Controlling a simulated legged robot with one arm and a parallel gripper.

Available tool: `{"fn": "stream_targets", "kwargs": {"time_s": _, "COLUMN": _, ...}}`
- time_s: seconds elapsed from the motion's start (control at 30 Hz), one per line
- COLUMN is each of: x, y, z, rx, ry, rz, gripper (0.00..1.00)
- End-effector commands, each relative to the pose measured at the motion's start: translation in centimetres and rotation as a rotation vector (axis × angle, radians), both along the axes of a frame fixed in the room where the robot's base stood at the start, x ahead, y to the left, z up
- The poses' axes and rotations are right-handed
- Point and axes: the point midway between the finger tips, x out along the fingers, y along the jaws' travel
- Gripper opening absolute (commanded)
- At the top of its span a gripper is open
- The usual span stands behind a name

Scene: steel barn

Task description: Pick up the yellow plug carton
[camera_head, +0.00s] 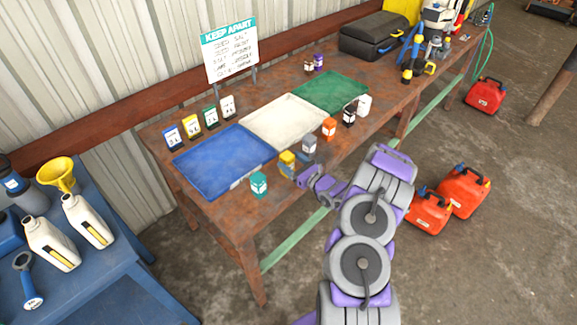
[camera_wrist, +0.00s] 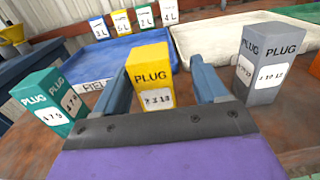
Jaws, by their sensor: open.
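The yellow plug carton (camera_wrist: 149,72) stands upright on the bench, marked PLUG with a white number label. In the wrist view it is between the two blue-grey fingers of my gripper (camera_wrist: 160,88), with a visible gap to the right finger and a narrower one to the left. In the head view the yellow carton (camera_head: 287,159) is partly hidden by my gripper (camera_head: 291,168). My gripper is open. A teal plug carton (camera_wrist: 48,100) stands to the left and a grey plug carton (camera_wrist: 262,64) to the right.
Behind the carton are a blue tray (camera_head: 215,165), a cream tray (camera_head: 283,120) and a green tray (camera_head: 330,92). Orange (camera_head: 329,127), black (camera_head: 349,116) and white (camera_head: 364,104) containers stand farther right on the rusty bench (camera_head: 230,212). The bench's front edge is close.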

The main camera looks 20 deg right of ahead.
Motion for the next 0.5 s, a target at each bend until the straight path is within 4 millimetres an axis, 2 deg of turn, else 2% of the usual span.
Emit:
{"fn": "stream_targets", "kwargs": {"time_s": 0.13, "x": 1.4, "y": 0.8, "z": 0.0, "rx": -0.003, "ry": 0.000, "rz": 0.002, "gripper": 0.72}}
{"fn": "stream_targets", "kwargs": {"time_s": 0.4, "x": 1.6, "y": 0.7, "z": 0.1, "rx": 0.000, "ry": 0.000, "rz": 0.000, "gripper": 0.72}}
{"fn": "stream_targets", "kwargs": {"time_s": 0.5, "x": 1.6, "y": 0.5, "z": 0.0, "rx": 0.001, "ry": -0.001, "rz": 0.000, "gripper": 0.63}}
